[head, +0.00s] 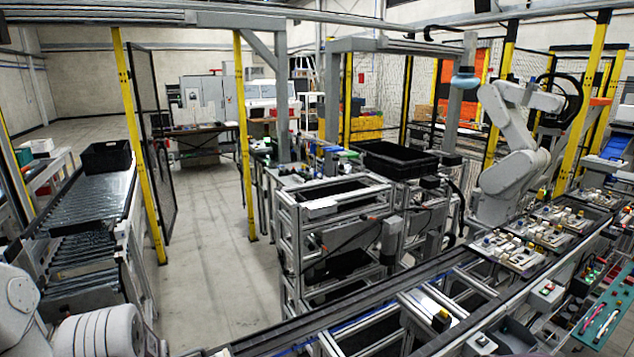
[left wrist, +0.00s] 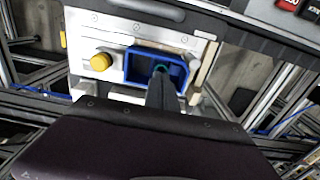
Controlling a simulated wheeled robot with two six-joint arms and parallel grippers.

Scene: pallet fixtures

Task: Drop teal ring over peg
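In the left wrist view a small bit of teal, seemingly the teal ring (left wrist: 160,69), shows inside a blue bin (left wrist: 133,72) on a white fixture plate (left wrist: 86,38). My left gripper (left wrist: 161,78) reaches over the bin, its dark fingertips right at the teal bit. The fingers are seen edge-on and overlap, so their opening and any hold on the ring cannot be made out. A yellow round knob (left wrist: 101,61) stands on the plate left of the bin. I cannot clearly identify the peg. Neither gripper shows in the head view.
In the head view several fixture pallets (head: 535,238) sit on the conveyor at right, near a white robot arm (head: 510,140). A teal board (head: 610,318) lies at lower right. A metal frame with a black crate (head: 400,158) stands mid-scene; a roller conveyor (head: 85,210) is at left.

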